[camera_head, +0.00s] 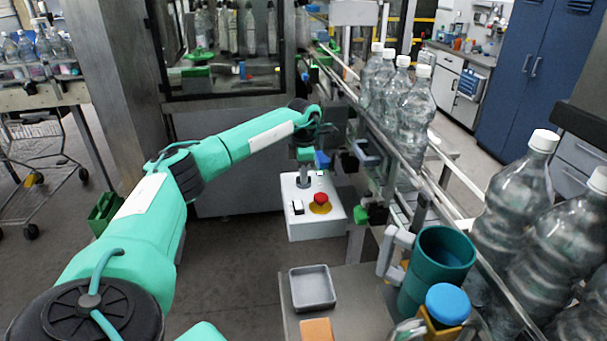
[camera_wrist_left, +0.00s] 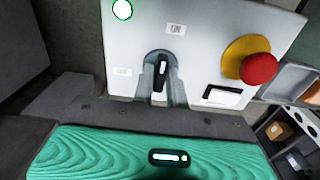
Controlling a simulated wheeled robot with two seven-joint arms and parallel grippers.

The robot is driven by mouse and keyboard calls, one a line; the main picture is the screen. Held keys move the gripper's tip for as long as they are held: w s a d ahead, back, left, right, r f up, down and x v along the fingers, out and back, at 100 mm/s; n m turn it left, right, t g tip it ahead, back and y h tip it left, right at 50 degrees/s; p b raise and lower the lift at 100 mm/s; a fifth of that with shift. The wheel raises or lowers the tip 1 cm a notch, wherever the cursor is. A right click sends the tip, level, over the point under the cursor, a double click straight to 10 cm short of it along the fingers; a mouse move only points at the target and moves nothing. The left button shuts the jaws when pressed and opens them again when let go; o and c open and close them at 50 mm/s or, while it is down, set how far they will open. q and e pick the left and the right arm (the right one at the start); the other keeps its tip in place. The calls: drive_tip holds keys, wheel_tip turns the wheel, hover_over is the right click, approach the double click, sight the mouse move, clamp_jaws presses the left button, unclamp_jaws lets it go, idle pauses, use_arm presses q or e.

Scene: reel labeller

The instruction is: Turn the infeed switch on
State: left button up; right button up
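The control box (camera_head: 333,223) is a pale box with several controls. In the left wrist view, a dark rotary switch (camera_wrist_left: 161,72) with a white pointer line sits mid-panel. Its line points roughly up, toward a small label (camera_wrist_left: 175,28) that seems to read ON. A second label (camera_wrist_left: 122,71) lies left of it, too small to read. My left gripper (camera_head: 304,180) points down at the box. Its narrow grey fingers (camera_wrist_left: 161,92) stand close on both sides of the switch; I cannot tell whether they touch it. My right gripper is not in view.
A red button (camera_wrist_left: 259,69) on a yellow base and a black-framed rocker (camera_wrist_left: 222,95) are beside the switch. A green lamp (camera_wrist_left: 122,10) is lit. A grey tray (camera_head: 312,288), teal cup (camera_head: 441,262) and conveyor bottles (camera_head: 414,108) stand to the right.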

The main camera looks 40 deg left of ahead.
use_arm(q)
drive_tip(key=o, duration=0.3)
drive_tip(key=shift+r, duration=0.1)
wheel_tip(320, 180, up, 14)
drive_tip(key=b, duration=0.3)
drive_tip(key=shift+f, duration=0.2)
idle(0.4)
